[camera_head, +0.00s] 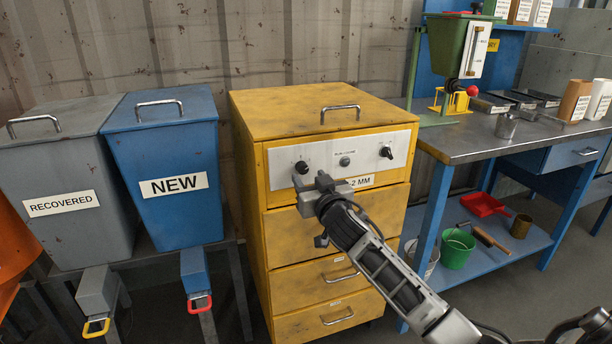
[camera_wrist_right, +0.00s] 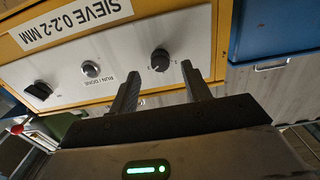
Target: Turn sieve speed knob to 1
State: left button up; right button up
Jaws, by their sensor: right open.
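The yellow sieve cabinet (camera_head: 300,105) has a pale control panel (camera_head: 322,151) with a black knob at each end and a round button (camera_head: 345,160) between them. The left black knob (camera_head: 302,167) shows in the wrist view (camera_wrist_right: 160,60) too, just beyond and between the fingertips. Contact cannot be made out. Small marks beside it are too small to read. My right gripper (camera_head: 312,180) is open in front of this knob, its fingers (camera_wrist_right: 158,72) pointing at the panel. The right black knob (camera_head: 386,152) is clear of it. My left gripper is out of view.
A blue NEW bin (camera_head: 170,150) and a grey RECOVERED bin (camera_head: 62,165) stand left of the cabinet. A metal-topped workbench (camera_head: 475,143) stands to its right. The cabinet's drawers (camera_head: 330,275) are shut. My right arm crosses in front of them.

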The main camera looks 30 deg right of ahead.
aim_at(304, 171)
jog(key=shift+x, duration=1.75)
jog(key=c, duration=1)
